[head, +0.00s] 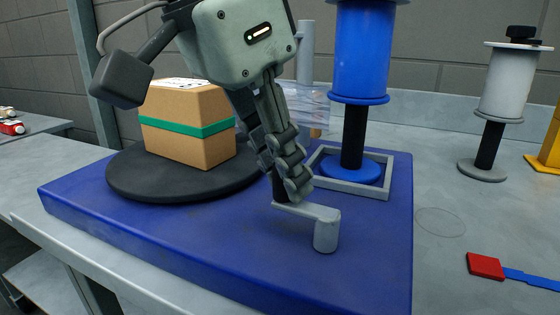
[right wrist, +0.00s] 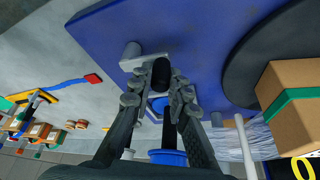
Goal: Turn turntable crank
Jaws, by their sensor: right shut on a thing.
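The crank (head: 326,232) stands on the blue base, with a grey post, a flat grey arm and a black handle at the arm's left end. The black handle (right wrist: 161,72) is between the fingers of my right gripper (head: 284,172), which is shut on it from above. The right wrist view shows the same fingers (right wrist: 157,92) on both sides of the handle. The black turntable (head: 125,185) lies left of the crank and carries a brown box (head: 190,150) with a green band. My left gripper is not in view.
A blue spool (head: 362,50) stands on the base behind the crank, within a grey frame (head: 365,190). A white spool (head: 506,85) stands farther right. A tool with red and blue parts (head: 486,266) lies on the grey table. The base right of the crank is clear.

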